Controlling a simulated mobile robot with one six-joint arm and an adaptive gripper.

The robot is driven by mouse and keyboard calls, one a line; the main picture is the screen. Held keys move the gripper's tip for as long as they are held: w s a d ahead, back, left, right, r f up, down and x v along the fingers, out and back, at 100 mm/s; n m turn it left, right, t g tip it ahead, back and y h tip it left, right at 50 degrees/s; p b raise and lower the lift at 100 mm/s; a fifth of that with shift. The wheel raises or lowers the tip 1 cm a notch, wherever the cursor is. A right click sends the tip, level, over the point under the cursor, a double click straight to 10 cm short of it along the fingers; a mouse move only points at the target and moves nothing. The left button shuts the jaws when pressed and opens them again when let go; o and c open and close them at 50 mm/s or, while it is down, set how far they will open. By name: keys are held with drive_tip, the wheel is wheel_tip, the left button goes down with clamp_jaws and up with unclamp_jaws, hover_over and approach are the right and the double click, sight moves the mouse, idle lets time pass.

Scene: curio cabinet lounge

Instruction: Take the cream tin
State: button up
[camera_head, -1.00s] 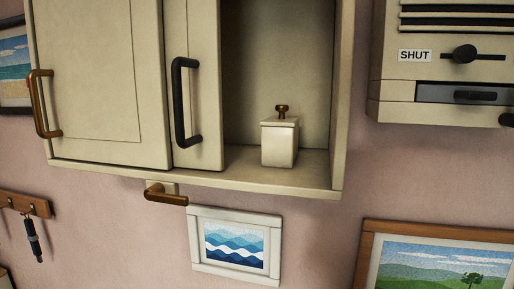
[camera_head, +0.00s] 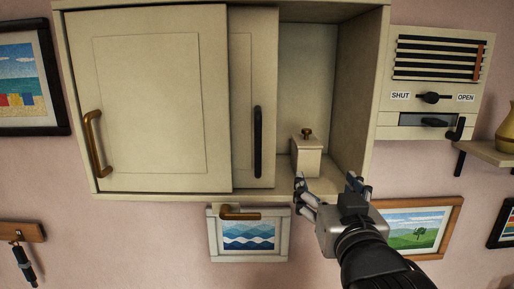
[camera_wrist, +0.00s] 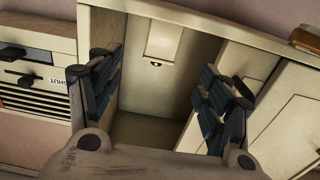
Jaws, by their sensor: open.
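The cream tin (camera_head: 307,163) is a small upright box with a brown knob on its lid. It stands on the floor of the wall cabinet (camera_head: 345,100), in the open right-hand section. In the wrist view the tin (camera_wrist: 163,38) appears upside down at the top, between the fingers and beyond them. My gripper (camera_head: 329,184) is open and empty, in front of and slightly below the right of the tin. In the wrist view my gripper (camera_wrist: 163,80) has its fingers spread wide on both sides of the opening, apart from the tin.
A cream sliding door with a black handle (camera_head: 258,142) borders the opening on the left, beside a brass-handled door (camera_head: 150,100). The cabinet's side wall bounds it on the right. A vented panel (camera_head: 437,70) with a SHUT/OPEN slider and a small shelf (camera_head: 490,154) are farther right.

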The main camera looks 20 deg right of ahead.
sight(311, 161)
drive_tip(key=p+x, duration=0.3)
drive_tip(key=x, duration=0.8)
drive_tip(key=shift+w+f, duration=0.15)
drive_tip(key=shift+w, duration=0.05)
drive_tip(key=shift+p+x, duration=0.9)
drive_tip(key=shift+x, duration=1.85)
drive_tip(key=shift+a, duration=0.25)
drive_tip(key=shift+c, duration=0.2)
drive_tip(key=c, duration=1.5)
